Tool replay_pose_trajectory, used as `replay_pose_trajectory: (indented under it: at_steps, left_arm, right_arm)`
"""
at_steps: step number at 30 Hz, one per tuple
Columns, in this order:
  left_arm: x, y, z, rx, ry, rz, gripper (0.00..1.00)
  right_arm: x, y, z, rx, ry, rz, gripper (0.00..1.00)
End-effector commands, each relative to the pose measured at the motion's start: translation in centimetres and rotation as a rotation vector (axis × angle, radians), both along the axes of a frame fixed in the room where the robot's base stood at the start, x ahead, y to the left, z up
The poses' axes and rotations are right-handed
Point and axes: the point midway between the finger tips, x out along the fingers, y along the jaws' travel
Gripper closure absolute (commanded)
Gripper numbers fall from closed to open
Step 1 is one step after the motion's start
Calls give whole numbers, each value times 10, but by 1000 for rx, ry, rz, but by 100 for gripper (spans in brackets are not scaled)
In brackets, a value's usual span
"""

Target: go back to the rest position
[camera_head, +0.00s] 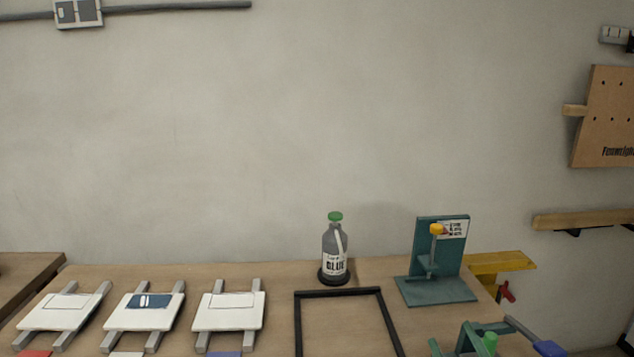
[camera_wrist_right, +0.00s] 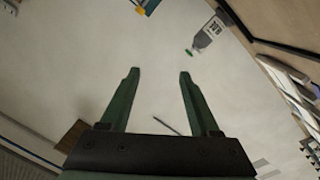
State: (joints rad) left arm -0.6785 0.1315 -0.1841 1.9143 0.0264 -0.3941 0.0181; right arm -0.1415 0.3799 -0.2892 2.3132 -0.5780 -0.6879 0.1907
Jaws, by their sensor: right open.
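My left gripper is not in the head view.
The wooden table (camera_head: 280,274) holds white panels (camera_head: 230,314) on grey rails, a dark frame (camera_head: 338,292), a glue bottle (camera_head: 335,252) and a teal stand (camera_head: 436,292). A pegboard (camera_head: 605,115) and a wooden ledge (camera_head: 580,220) are at right.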

Motion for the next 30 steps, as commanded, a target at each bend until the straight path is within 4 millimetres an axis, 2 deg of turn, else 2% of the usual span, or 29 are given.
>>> replay_pose_trajectory:
  at_steps: [1,3,6,9,15,21,24,30]
  left_arm:
    - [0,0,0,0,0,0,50]
    - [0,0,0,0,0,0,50]
    - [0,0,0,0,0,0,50]
    - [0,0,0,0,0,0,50]
    - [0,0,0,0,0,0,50]
    - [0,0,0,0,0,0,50]
    - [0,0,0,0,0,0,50]
    - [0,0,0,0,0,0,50]
  right_arm:
    - [-15,-11,-36,71,144,-61,37]
    - [-39,-21,-80,151,334,-131,37]
    - [-77,-25,-130,232,569,-193,37]
    - [-113,-23,-162,285,747,-225,37]
    - [-176,-12,-202,359,1029,-252,37]
    - [-236,3,-223,413,1268,-250,37]
    - [-221,6,-234,418,1212,-227,37]
    - [-205,14,-258,442,1133,-182,37]
